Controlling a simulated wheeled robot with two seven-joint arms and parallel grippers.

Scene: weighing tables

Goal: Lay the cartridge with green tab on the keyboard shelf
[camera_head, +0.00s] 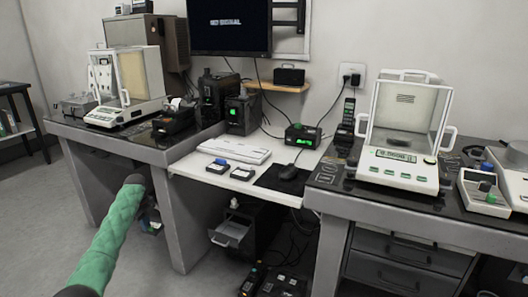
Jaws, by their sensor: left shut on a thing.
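The keyboard shelf (185,168) is a white surface set lower between two dark-topped tables. A white keyboard (234,151) lies on it. Two small cartridges lie in front of the keyboard: one with a blue tab (217,167) and one with a dark top (243,172). I cannot make out a green tab on either. My left arm, in a green sleeve, reaches in from the lower left. My left gripper (151,220) is beyond its wrist, low in front of the left table and below shelf height. It is shut on a small item, mostly hidden. My right gripper is out of view.
A black mouse mat (282,179) with a mouse (288,173) covers the shelf's right part. A balance (125,108) stands on the left table, another (399,165) on the right. A drawer unit (238,230) stands under the shelf. The shelf's front left is clear.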

